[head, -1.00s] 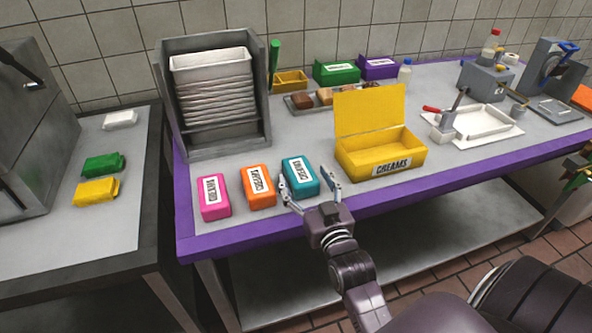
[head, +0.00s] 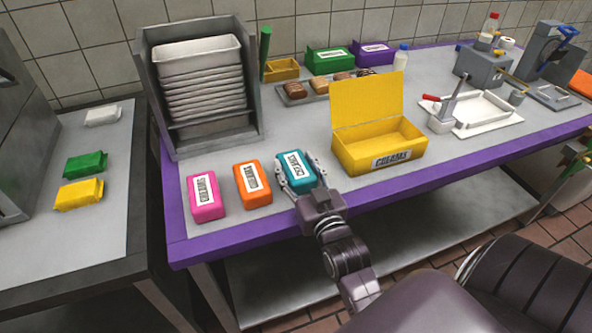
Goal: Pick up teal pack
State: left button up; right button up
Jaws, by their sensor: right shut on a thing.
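The teal pack (head: 297,170) with a white label lies on the grey table top in the head view, at the right end of a row of packs. My right gripper (head: 298,178) reaches in from the front and is shut on the teal pack, one finger on each side of it. The pack looks to be still at table height; I cannot tell if it is lifted. My left gripper is not in view.
The orange pack (head: 252,184) and pink pack (head: 207,196) lie to the left. The open yellow creams box (head: 380,151) stands to the right. Stacked white trays (head: 198,58) in a grey holder stand behind. The purple table edge (head: 230,245) runs in front.

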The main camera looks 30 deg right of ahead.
aim_at(296, 165)
jog(key=shift+r, duration=0.35)
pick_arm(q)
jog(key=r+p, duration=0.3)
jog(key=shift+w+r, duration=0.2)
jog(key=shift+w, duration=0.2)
pick_arm(e)
notch_tip(296, 165, up, 19)
jog(key=shift+r, duration=0.15)
